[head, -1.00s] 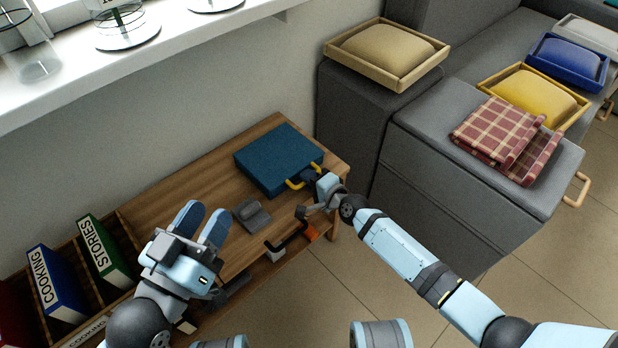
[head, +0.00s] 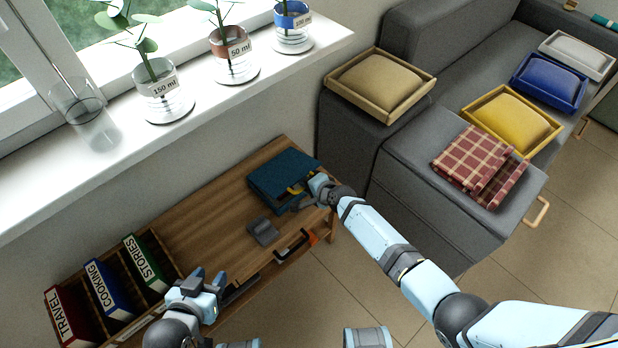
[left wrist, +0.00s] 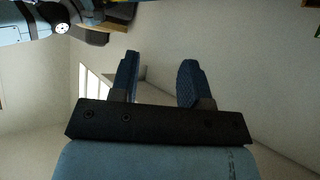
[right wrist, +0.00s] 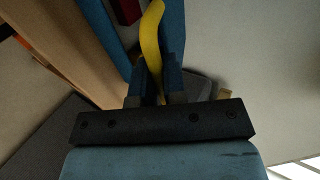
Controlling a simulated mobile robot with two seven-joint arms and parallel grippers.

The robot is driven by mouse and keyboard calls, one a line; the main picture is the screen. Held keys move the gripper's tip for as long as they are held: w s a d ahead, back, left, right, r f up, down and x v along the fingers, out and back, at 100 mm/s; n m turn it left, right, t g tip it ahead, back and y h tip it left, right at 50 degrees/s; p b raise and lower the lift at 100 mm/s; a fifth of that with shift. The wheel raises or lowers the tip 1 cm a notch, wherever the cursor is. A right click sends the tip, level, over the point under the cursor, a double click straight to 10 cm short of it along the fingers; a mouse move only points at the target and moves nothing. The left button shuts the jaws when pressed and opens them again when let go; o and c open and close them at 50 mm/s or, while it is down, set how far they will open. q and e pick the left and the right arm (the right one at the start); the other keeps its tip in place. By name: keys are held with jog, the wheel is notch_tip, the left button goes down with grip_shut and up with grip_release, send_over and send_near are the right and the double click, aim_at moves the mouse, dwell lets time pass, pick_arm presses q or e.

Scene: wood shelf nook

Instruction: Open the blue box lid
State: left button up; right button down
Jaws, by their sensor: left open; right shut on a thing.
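The blue box (head: 268,187) lies on the wooden bench, at its far right end. Its yellow handle (right wrist: 152,45) is between the fingers of my right gripper (right wrist: 152,80), which is shut on it. In the right wrist view, a dark gap with something red (right wrist: 128,10) in it shows between two blue panels, so the lid looks slightly raised. How far it is raised is hard to tell. My left gripper (head: 208,278) is open and empty, in front of the bench's left part and away from the box. It also shows in the left wrist view (left wrist: 158,75).
A small dark grey object (head: 263,231) lies on the bench (head: 205,220) left of the box. Binders stand in a wooden rack (head: 170,262) at the left. A grey sofa (head: 400,170) stands close to the right. Plants line the windowsill (head: 215,110) above.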

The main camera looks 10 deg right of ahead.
jog(key=shift+w+a+r+p, duration=0.35)
jog(key=shift+r+p, duration=0.15)
jog(key=shift+r, duration=0.3)
jog(key=shift+w+a+r+p, duration=0.2)
jog(key=shift+w+r+p, duration=0.2)
jog(key=shift+r, duration=0.45)
jog(key=shift+w+a+r+p, duration=0.3)
jog(key=shift+r+p, duration=0.25)
jog(key=shift+r, duration=0.25)
